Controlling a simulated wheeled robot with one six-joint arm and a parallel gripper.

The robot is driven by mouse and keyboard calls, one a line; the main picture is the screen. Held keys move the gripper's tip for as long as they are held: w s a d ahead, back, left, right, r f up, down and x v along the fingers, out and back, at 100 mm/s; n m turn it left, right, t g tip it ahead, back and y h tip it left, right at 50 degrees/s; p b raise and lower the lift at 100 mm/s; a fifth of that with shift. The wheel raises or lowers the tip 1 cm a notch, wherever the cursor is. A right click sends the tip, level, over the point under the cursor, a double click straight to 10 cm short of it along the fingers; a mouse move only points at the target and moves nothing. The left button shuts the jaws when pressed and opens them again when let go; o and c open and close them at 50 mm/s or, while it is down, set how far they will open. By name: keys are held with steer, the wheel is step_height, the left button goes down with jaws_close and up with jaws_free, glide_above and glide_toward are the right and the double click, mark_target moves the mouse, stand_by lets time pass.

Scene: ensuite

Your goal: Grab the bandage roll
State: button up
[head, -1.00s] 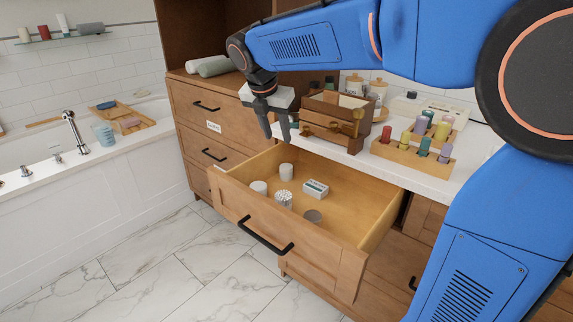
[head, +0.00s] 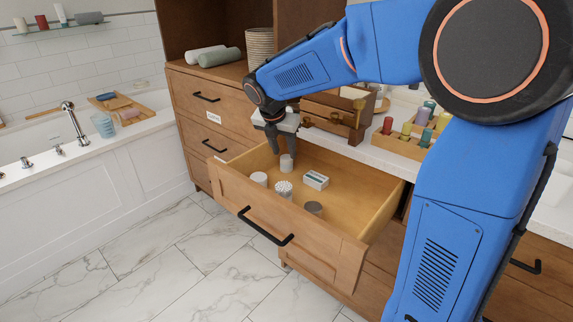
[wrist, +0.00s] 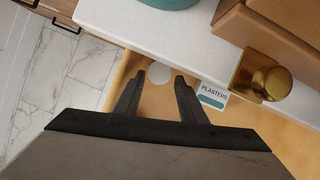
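A white upright cylinder that looks like the bandage roll (head: 286,164) stands in the open drawer (head: 345,213), near its back left part. In the wrist view the round white top of the roll (wrist: 159,73) shows between the fingertips. My gripper (head: 281,147) is open and points down, just above the roll. The wrist view (wrist: 158,80) shows its two fingers apart with nothing held. Whether the fingertips are level with the roll's top I cannot tell.
The drawer also holds a box labelled plasters (head: 315,181), a white round item (head: 259,179), a tub of white sticks (head: 284,189) and a grey round item (head: 314,208). The white counter edge (wrist: 190,45) and a wooden box with a brass knob (wrist: 263,75) are close to my gripper.

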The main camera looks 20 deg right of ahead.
mark_target(286, 158)
steer(key=shift+x, duration=2.55)
steer(key=c, duration=0.7)
steer(key=shift+r, duration=0.1)
